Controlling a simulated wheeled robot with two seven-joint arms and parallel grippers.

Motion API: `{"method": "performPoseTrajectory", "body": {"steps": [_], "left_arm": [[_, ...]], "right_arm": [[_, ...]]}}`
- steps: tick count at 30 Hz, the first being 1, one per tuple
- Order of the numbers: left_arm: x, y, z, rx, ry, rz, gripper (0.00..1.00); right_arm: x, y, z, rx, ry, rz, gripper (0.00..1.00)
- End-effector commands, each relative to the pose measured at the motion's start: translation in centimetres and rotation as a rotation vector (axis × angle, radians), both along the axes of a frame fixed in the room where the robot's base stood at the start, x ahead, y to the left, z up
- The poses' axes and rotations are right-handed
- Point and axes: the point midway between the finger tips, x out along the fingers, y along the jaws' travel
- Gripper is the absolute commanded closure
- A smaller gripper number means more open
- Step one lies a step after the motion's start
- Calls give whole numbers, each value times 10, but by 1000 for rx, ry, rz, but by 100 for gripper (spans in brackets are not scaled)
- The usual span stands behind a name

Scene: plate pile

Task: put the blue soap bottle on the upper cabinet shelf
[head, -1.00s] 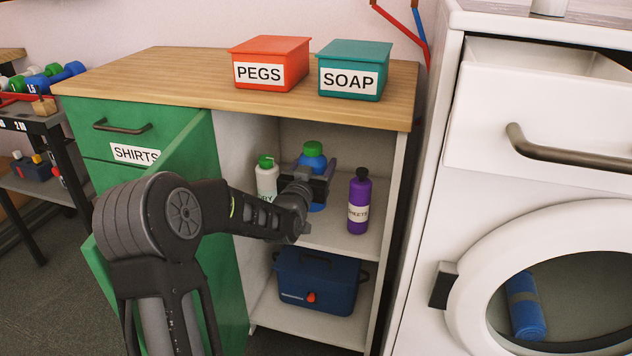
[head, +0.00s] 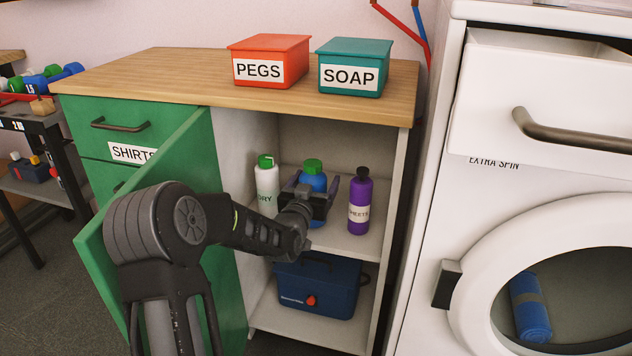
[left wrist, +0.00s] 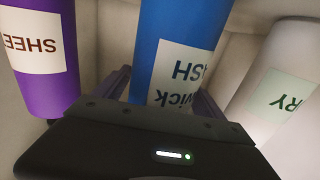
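The blue soap bottle (head: 316,183) with a green cap stands upright on the upper cabinet shelf (head: 335,238), between a white bottle and a purple bottle. My left gripper (head: 314,182) is in front of it, with one finger on either side of the bottle. In the left wrist view the blue bottle (left wrist: 180,45) is between the spread fingers, with gaps beside it, so the gripper looks open. The bottle's base is partly hidden by my gripper. My right gripper is not in view.
The white bottle (head: 267,187) stands left and the purple bottle (head: 359,205) right, both close to my fingers. A dark blue box (head: 325,290) is on the lower shelf. The open green door (head: 150,215) is beside my arm. A washing machine (head: 430,190) stands right.

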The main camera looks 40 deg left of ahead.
Motion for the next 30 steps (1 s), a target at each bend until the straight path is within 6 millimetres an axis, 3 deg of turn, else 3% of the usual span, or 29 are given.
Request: {"method": "performPoseTrajectory", "body": {"steps": [14,30], "left_arm": [[-7,-2,4,1,0,1,16],[-101,-35,3,0,1,1,16]], "right_arm": [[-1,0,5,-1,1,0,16],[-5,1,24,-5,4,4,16]]}}
